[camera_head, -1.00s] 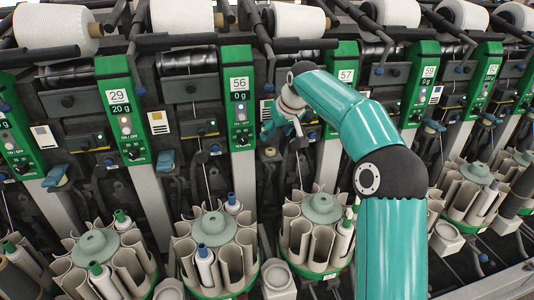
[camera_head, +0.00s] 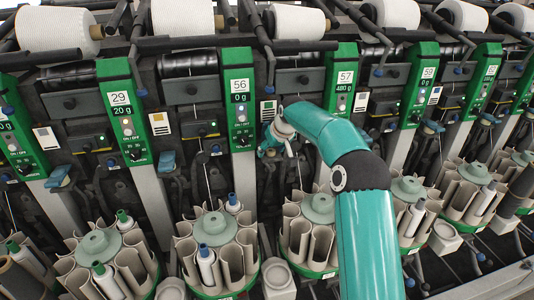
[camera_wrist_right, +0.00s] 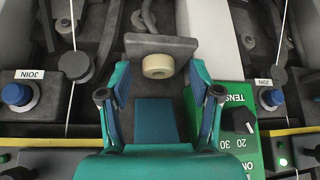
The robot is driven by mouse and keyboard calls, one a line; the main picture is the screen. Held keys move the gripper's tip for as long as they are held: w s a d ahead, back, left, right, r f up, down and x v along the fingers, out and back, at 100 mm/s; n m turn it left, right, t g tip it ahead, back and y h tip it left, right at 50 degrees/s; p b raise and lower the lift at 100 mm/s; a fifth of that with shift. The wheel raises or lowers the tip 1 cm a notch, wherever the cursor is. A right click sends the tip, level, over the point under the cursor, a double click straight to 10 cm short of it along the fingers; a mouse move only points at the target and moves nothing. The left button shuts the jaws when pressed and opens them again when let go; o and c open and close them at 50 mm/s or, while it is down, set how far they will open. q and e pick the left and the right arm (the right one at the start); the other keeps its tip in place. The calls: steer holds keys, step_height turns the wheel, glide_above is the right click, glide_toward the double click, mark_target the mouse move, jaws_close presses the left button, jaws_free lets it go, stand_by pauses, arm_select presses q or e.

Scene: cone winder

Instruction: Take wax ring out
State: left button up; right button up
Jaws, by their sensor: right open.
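The wax ring (camera_wrist_right: 158,66) is a short cream-coloured ring on a dark grey holder (camera_wrist_right: 160,46) in the right wrist view. My right gripper (camera_wrist_right: 159,82) is open, with one teal finger on each side in the picture. The ring shows between and just beyond the fingertips, and no finger visibly touches it. In the head view my right gripper (camera_head: 276,138) is at the machine front between the 56 and 57 panels, seen small and partly hidden by its own wrist. My left gripper is not in view.
In the wrist view, a green panel with a black tension knob (camera_wrist_right: 238,121) sits close to the right finger. Blue join buttons (camera_wrist_right: 16,95) lie at both sides. In the head view, round bobbin magazines (camera_head: 213,240) stand below and white cones (camera_head: 298,20) above.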

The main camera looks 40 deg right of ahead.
steer(key=c, duration=0.8)
steer(key=shift+c, duration=0.2)
steer(key=shift+s+r, duration=0.15)
